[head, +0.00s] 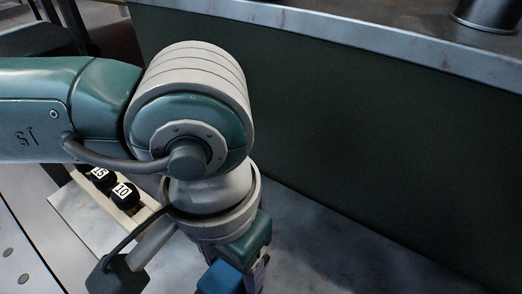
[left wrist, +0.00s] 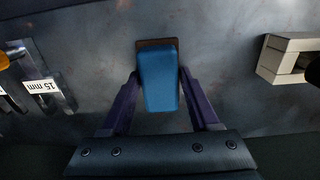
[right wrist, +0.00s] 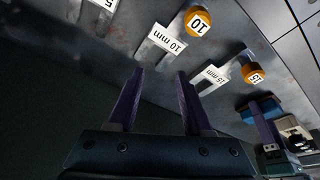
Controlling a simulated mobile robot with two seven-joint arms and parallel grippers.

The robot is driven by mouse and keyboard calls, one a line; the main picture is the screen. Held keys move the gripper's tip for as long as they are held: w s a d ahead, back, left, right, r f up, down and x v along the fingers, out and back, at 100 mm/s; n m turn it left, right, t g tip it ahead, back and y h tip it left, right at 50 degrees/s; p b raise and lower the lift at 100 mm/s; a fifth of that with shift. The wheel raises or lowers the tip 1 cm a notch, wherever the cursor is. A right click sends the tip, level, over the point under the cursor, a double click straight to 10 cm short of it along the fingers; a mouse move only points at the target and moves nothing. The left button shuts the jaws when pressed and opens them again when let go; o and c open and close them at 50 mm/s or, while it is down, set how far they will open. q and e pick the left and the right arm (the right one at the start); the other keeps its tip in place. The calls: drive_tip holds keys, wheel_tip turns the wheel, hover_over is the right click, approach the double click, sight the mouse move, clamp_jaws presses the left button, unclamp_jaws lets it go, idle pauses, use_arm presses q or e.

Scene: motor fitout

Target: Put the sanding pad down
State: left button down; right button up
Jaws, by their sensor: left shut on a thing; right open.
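The sanding pad, a blue block with a brown underside, sits between the fingers of my left gripper (left wrist: 158,78) in the left wrist view (left wrist: 158,80). The left gripper is shut on it. In the head view, part of the blue pad (head: 222,279) shows at the bottom edge, largely hidden by my left wrist. The pad also shows at the right of the right wrist view (right wrist: 262,107), beside a purple finger of my left gripper. I cannot tell whether it touches the grey surface. My right gripper (right wrist: 160,74) is open, with nothing between its fingers.
A cream rack (head: 143,213) holds black pieces numbered 15 and 10. Orange-topped pieces numbered 10 (right wrist: 197,22) and 15 (right wrist: 253,74) lie by their labels. A cream block (left wrist: 285,60) is right of the pad. A green wall (head: 330,110) rises behind clear grey surface.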

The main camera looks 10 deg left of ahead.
use_arm(q)
drive_tip(key=shift+c, duration=0.6)
unclamp_jaws()
drive_tip(key=shift+f, duration=0.1)
use_arm(e)
drive_tip(key=shift+f, duration=0.1)
use_arm(q)
wheel_tip(320, 180, up, 12)
drive_tip(key=p, duration=0.9)
drive_tip(key=shift+r, duration=0.2)
use_arm(e)
wheel_tip(320, 180, up, 9)
use_arm(q)
drive_tip(key=shift+w, duration=0.1)
